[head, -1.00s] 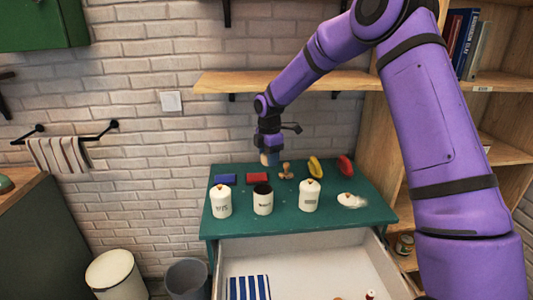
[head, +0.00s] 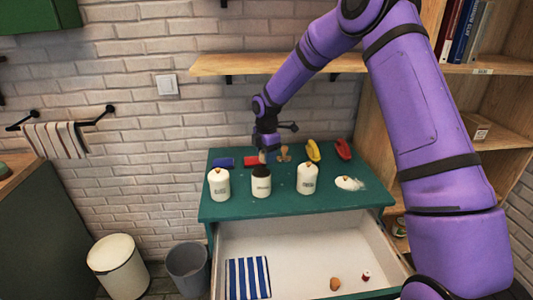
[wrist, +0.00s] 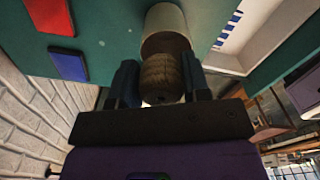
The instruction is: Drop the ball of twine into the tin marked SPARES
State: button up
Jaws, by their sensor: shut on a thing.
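My gripper (wrist: 162,82) is shut on the ball of twine (wrist: 161,77), a brown wound ball between the two dark fingers in the wrist view. In the head view my gripper (head: 267,150) hangs just above and behind the middle tin (head: 261,186). That tin is white and lidless with a dark open mouth; it also shows in the wrist view (wrist: 164,20), just beyond the twine. Lidded white tins stand on its left (head: 219,185) and right (head: 307,180). All three bear labels too small for me to read.
The green table (head: 240,208) also holds a loose white lid (head: 347,183), a blue block (head: 222,162), a red block (head: 250,160), a wooden piece (head: 284,154), a yellow item (head: 313,150) and a red one (head: 343,149). An open drawer (head: 300,250) juts out in front.

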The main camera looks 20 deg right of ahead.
jog(key=o, duration=1)
jog(key=shift+o, duration=0.2)
jog(key=shift+r, duration=0.1)
notch_tip(320, 180, up, 10)
jog(key=shift+f, duration=0.15)
jog(key=shift+r, duration=0.45)
